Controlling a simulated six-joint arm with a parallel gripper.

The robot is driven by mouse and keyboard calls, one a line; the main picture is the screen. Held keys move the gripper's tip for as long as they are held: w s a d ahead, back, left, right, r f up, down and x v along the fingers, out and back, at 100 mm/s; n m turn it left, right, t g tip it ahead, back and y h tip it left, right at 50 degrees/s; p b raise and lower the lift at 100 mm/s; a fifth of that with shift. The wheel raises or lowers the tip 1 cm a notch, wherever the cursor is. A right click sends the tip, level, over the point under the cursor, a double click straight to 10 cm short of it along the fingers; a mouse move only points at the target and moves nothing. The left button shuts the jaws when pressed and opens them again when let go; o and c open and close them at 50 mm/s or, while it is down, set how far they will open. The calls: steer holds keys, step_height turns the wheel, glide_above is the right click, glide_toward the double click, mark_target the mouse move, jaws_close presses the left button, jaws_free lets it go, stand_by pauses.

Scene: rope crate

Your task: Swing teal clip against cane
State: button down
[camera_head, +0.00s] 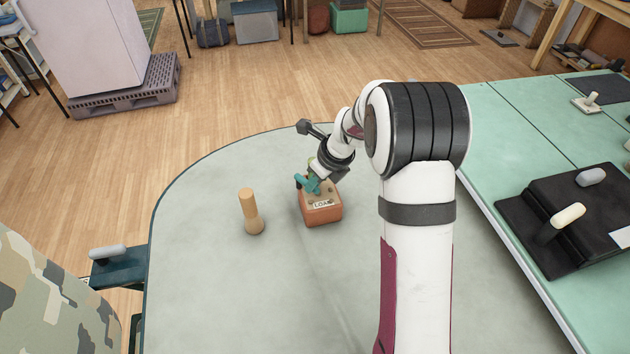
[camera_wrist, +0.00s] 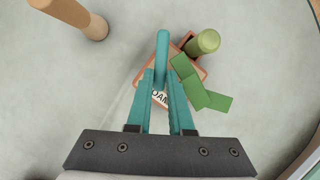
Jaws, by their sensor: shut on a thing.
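The teal clip (camera_wrist: 162,52) shows as an upright teal bar between my fingertips in the wrist view. My gripper (camera_wrist: 162,78) is shut on it, over an orange-brown pot (camera_head: 322,215) with a label. In the head view the teal clip (camera_head: 309,184) shows at the pot's top, partly hidden by my gripper (camera_head: 316,177). A thick green rod (camera_wrist: 205,42), seemingly the cane, stands at the pot's far right in the wrist view, with flat green strips (camera_wrist: 205,97) beside it. A gap shows between clip and rod. Their contact lower down is hidden.
A tapered wooden peg (camera_head: 250,211) stands on the grey table (camera_head: 220,300), left of the pot. A green bench (camera_head: 500,140) with a black fixture (camera_head: 560,245) lies to the right. The table around the pot is otherwise clear.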

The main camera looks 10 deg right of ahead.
steer(key=shift+d+n, duration=0.15)
steer(key=shift+n, duration=0.15)
steer(key=n, duration=0.1)
steer(key=w+d+n+y, duration=0.1)
steer(key=n, duration=0.1)
steer(key=shift+w+d+n+g, duration=0.2)
steer(key=shift+n+g, duration=0.1)
steer(key=shift+g, duration=0.1)
steer(key=shift+w+d+n+g+y, duration=0.2)
steer(key=shift+w+n+g, duration=0.3)
steer(key=shift+n, duration=0.65)
steer(key=shift+w+d+n+g+y, duration=0.2)
steer(key=shift+w+n+g, duration=0.25)
steer(key=shift+n, duration=0.7)
steer(key=c, duration=0.8)
jaws_free()
steer(key=v, duration=1.5)
steer(key=shift+d+r, duration=0.2)
steer(key=shift+r, duration=0.1)
